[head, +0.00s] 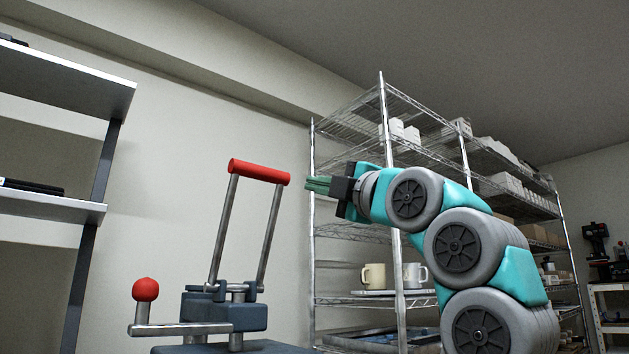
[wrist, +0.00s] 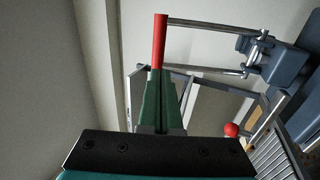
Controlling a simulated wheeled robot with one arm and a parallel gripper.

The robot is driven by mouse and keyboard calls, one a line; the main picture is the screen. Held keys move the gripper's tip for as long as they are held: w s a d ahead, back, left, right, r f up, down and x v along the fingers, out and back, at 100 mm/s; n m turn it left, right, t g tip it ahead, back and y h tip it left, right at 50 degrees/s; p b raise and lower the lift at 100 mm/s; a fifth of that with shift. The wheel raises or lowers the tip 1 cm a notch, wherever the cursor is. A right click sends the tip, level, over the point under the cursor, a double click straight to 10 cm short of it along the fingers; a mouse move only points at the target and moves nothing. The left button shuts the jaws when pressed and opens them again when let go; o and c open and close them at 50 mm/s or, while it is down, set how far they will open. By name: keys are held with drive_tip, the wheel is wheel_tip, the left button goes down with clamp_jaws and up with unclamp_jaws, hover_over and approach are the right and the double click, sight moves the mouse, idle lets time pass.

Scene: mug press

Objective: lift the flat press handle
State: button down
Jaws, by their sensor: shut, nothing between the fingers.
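The flat press handle is a red bar (head: 259,171) on two metal rods, standing raised and tilted slightly above the dark blue-grey press (head: 222,311). My gripper (head: 307,184), with green fingers, is shut and empty just right of the bar's right end. In the wrist view the red bar (wrist: 160,42) runs up from the tips of my shut fingers (wrist: 158,74). I cannot tell whether they touch. A side lever with a red ball (head: 145,289) sticks out at the press's lower left. The ball also shows in the wrist view (wrist: 231,130).
A wire rack (head: 382,150) stands behind my arm. It holds boxes, and a cream mug (head: 373,275) and a white mug (head: 413,275) on a tray. A grey shelf unit (head: 60,80) stands at the left. The air above the press is clear.

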approach(266, 171)
drive_tip(key=shift+w+a+p, duration=0.65)
drive_tip(key=shift+w+p, duration=0.2)
drive_tip(key=shift+p, duration=0.15)
drive_tip(key=shift+g+h, duration=0.5)
drive_tip(key=shift+g, duration=0.2)
drive_tip(key=w+a+r+p, duration=0.1)
drive_tip(key=p, duration=0.3)
drive_tip(key=w+a+r+p, duration=0.1)
drive_tip(key=w+r+p, duration=0.1)
drive_tip(key=p, duration=0.3)
drive_tip(key=shift+w+r, duration=0.1)
drive_tip(key=shift+r, duration=0.1)
drive_tip(key=shift+w+a+p, duration=0.2)
drive_tip(key=shift+w+p, duration=0.05)
drive_tip(key=shift+p, duration=0.55)
drive_tip(key=shift+w+f+g, duration=0.1)
drive_tip(key=shift+f+g, duration=0.05)
drive_tip(key=shift+g, duration=0.15)
